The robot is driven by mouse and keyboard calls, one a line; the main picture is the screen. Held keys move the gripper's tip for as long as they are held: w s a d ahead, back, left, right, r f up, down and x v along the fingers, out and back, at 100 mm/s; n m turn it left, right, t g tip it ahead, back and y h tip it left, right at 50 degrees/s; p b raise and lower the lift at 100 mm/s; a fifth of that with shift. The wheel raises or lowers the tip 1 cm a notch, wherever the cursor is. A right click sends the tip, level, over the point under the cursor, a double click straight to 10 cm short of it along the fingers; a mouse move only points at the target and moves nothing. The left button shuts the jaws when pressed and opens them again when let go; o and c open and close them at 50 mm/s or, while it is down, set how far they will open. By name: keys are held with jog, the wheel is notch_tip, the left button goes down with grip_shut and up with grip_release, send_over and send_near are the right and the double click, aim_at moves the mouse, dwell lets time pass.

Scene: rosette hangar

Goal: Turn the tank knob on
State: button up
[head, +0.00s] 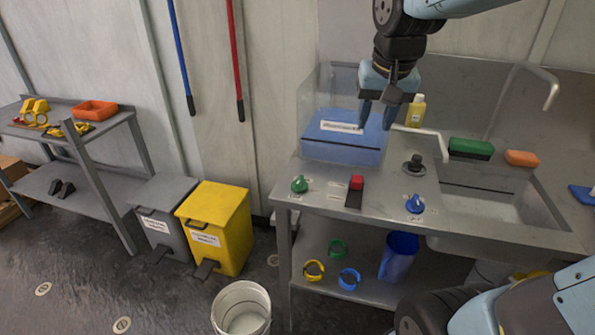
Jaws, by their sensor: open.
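A clear tank (342,152) with blue contents and a white label stands at the back left of the steel sink counter (325,207). A green knob (299,184) sits near the counter's front left corner, and a blue knob (415,204) sits further right near the front edge. The small labels beside them are unreadable, so I cannot tell which is the tank knob. My gripper (376,122) points down, open and empty, in front of the tank's right part in the picture. It is apart from both knobs.
A red switch block (355,191) lies between the knobs. A black round fitting (413,164), a faucet (441,148), a yellow bottle (416,111), a green sponge (471,148) and an orange sponge (522,158) are by the sink basin (485,205). Bins stand left.

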jog(key=w+a+f+m+g, duration=0.1)
jog(key=w+a+f+g, duration=0.1)
jog(key=w+a+f, duration=0.35)
jog(key=m+g, duration=0.2)
send_over(299, 179)
notch_tip(299, 179, down, 6)
jog(key=r, duration=0.1)
notch_tip(299, 179, down, 14)
jog(key=shift+d+f, duration=0.1)
jog(key=shift+f, duration=0.05)
jog(key=shift+c, duration=0.3)
grip_shut()
jog(key=shift+w, duration=0.1)
jog(key=shift+n, duration=0.3)
